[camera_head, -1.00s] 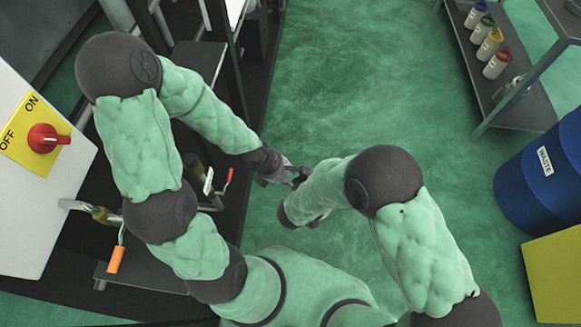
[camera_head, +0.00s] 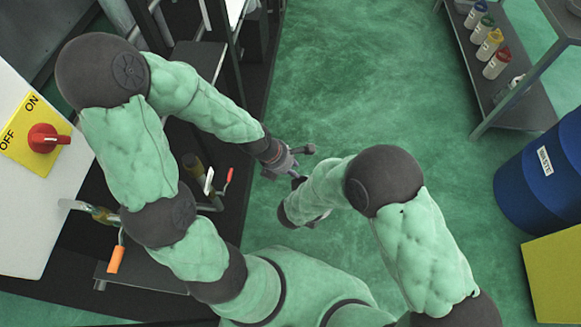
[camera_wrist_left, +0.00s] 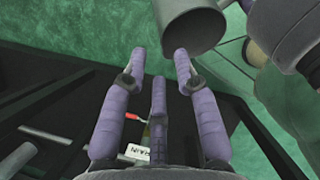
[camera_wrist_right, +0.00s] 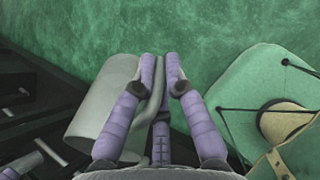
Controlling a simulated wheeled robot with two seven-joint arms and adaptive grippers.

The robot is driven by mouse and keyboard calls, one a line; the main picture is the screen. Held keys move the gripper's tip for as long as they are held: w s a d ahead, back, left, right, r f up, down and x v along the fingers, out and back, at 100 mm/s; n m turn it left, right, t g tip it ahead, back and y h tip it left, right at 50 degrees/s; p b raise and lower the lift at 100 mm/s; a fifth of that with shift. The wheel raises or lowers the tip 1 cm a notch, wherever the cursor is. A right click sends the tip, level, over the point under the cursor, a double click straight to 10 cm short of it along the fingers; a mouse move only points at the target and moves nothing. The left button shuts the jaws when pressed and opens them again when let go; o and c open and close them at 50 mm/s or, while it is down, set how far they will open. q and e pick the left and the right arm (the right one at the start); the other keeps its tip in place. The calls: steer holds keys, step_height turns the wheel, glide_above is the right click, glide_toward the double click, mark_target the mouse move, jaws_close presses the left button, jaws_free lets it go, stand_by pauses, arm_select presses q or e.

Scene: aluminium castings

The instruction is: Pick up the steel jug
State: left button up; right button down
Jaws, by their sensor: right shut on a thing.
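The steel jug is a grey metal cylinder. In the right wrist view the jug (camera_wrist_right: 102,108) lies at the left, beside the fingers. My right gripper (camera_wrist_right: 159,64) is shut on its handle, a grey strip between the fingers. In the left wrist view the jug (camera_wrist_left: 190,28) shows its dark round end at the top, just beyond my left gripper (camera_wrist_left: 160,62). The left fingers are spread with nothing between them. In the head view my left gripper (camera_head: 300,164) is beside my right forearm. My right gripper and the jug are mostly hidden there.
At the right are a shelf with several bottles (camera_head: 489,44), a blue waste barrel (camera_head: 535,185) and a yellow box (camera_head: 556,275). The green floor between is clear.

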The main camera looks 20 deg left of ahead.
mark_target(304, 179)
arm_select(q)
steer(key=shift+x, duration=5.95)
jaws_close()
arm_select(e)
steer(key=shift+r, duration=0.1)
steer(key=shift+r, duration=0.55)
steer(key=shift+a, duration=0.1)
